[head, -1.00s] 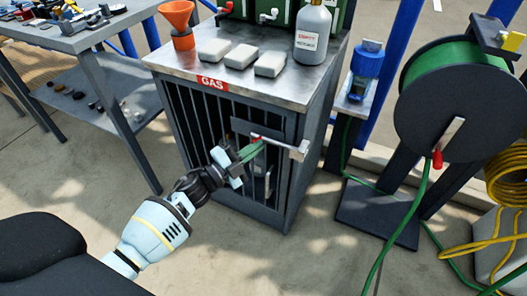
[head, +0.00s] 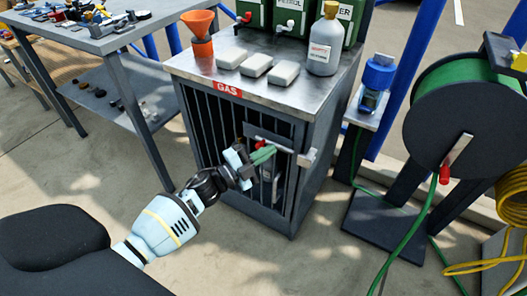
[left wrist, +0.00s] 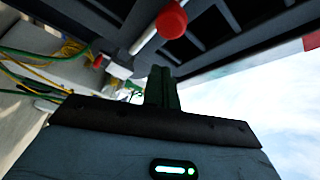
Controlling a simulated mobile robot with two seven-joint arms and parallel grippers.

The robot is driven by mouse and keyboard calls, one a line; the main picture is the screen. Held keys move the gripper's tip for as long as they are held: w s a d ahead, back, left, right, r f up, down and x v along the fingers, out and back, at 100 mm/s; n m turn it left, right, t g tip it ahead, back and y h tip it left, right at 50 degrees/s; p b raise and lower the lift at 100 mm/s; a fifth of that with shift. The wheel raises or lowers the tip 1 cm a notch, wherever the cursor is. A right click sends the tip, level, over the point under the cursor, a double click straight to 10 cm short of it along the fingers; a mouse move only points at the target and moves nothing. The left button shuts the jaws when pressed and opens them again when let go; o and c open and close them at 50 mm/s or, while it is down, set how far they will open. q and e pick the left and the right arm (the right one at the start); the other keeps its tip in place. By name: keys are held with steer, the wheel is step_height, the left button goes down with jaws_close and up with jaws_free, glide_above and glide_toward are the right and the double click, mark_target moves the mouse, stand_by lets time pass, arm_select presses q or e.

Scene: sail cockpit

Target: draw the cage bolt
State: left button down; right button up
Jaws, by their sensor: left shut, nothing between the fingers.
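The grey gas cage (head: 302,150) stands in the middle of the head view, with a barred front and a red GAS label (head: 228,90). Its bolt is a pale rod (head: 284,149) across the door, with a red knob (head: 260,144) and a pale bracket (head: 308,157) at its right end. My left gripper (head: 264,155) has its green fingers closed together and empty, just below and right of the knob. In the left wrist view, the fingers (left wrist: 162,88) point toward the rod (left wrist: 146,38), with the knob (left wrist: 172,20) above them. Contact cannot be told. My right gripper is not in view.
On the cage top stand an orange funnel (head: 200,35), several pale blocks (head: 256,66) and a grey bottle (head: 325,40). A workbench (head: 110,40) is at the left. A green hose reel (head: 460,110) stands at the right. The floor before the cage is clear.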

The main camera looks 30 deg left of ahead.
arm_select(q)
steer(key=v, duration=1)
steer(key=shift+d+r, duration=0.1)
steer(key=shift+d, duration=0.05)
